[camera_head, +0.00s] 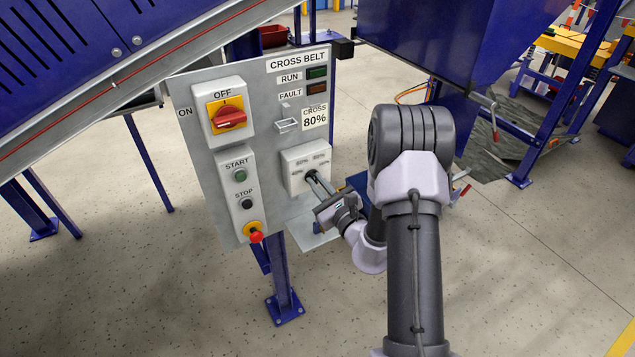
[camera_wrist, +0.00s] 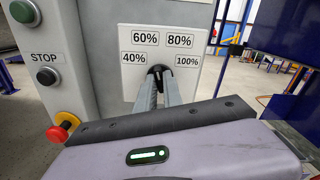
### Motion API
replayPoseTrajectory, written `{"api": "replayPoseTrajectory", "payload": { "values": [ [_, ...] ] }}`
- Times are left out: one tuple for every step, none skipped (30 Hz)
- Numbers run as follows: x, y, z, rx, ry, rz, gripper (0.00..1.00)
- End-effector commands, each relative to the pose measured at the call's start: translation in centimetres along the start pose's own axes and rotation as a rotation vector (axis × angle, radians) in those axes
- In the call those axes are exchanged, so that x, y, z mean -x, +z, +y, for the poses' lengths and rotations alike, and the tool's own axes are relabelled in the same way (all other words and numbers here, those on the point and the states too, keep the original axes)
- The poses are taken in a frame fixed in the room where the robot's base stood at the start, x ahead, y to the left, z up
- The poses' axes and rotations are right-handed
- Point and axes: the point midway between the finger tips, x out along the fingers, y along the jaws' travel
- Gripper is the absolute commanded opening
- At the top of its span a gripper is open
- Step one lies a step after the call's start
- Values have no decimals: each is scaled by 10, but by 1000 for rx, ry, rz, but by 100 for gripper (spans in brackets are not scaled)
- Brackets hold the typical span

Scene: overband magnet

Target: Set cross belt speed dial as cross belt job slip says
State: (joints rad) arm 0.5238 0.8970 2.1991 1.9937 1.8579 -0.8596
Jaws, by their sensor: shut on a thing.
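The cross belt job slip (camera_head: 315,118) on the grey panel reads "CROSS 80%". Below it is the pale speed dial box (camera_head: 298,160), with labels 40% (camera_wrist: 133,58), 60% (camera_wrist: 145,38), 80% (camera_wrist: 180,41) and 100% (camera_wrist: 187,61) in an arc, clear in the wrist view. The black speed dial (camera_wrist: 157,70) sits beneath the labels, mostly hidden behind my fingers. My gripper (camera_head: 312,177) reaches in from the lower right, its two fingers shut on the dial. I cannot tell which label the dial points at.
On the panel's left are a red rotary switch (camera_head: 229,117) near OFF, a green START button (camera_head: 240,175), a black STOP button (camera_head: 247,203) and a red emergency stop (camera_head: 256,236). RUN (camera_head: 317,72) and FAULT (camera_head: 317,89) lamps sit above. A blue post (camera_head: 281,280) carries the panel.

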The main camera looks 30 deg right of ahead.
Motion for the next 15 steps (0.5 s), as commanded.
{"api": "replayPoseTrajectory", "payload": {
  "values": [
    [0,1,0,-22,0,1,0],
    [0,1,0,-40,1,2,0],
    [0,1,0,-67,1,2,0],
    [0,1,0,-87,1,2,0],
    [0,2,0,-110,1,2,0],
    [0,2,0,-141,2,2,0],
    [0,2,0,-165,2,2,0],
    [0,2,0,-189,2,3,0],
    [0,2,0,-223,2,3,0],
    [0,2,0,-248,1,2,0],
    [0,2,0,-271,1,2,0],
    [0,2,0,-303,1,2,0],
    [0,2,0,-327,1,2,0],
    [0,2,0,-350,1,2,0],
    [0,2,0,-379,1,3,0]
  ]
}}
